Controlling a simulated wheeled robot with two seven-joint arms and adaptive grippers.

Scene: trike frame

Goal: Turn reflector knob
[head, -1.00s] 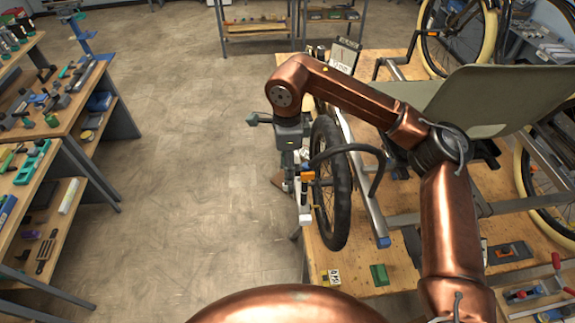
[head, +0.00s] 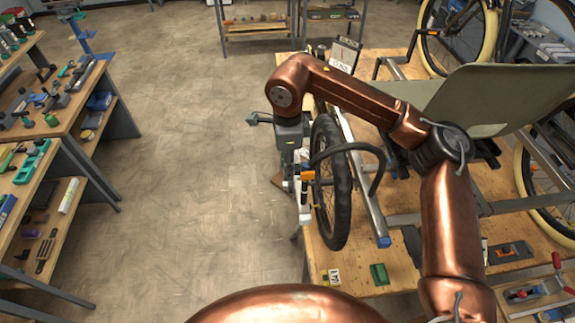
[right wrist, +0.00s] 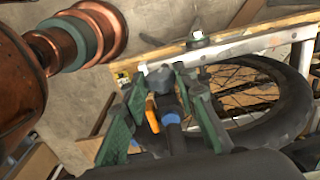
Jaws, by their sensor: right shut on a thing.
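My right gripper (head: 290,168) hangs down beside the front wheel (head: 331,185) of the trike frame, at the bench's left edge. In the right wrist view its green-padded fingers (right wrist: 160,78) close around a small dark part, which I take as the reflector knob (right wrist: 158,74). An orange piece, likely the reflector (right wrist: 152,113), and a blue-ringed dark part (right wrist: 172,120) show between the fingers. In the head view the orange piece (head: 308,175) sits beside the tyre, and the gripper and arm hide the knob. My left gripper is not in view.
The wooden bench (head: 340,284) carries the trike frame, a seat panel (head: 470,95) and a green block (head: 379,273). A curved black hose or bar (head: 350,148) runs close to the gripper. Open floor (head: 190,190) lies to the left, before tool tables.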

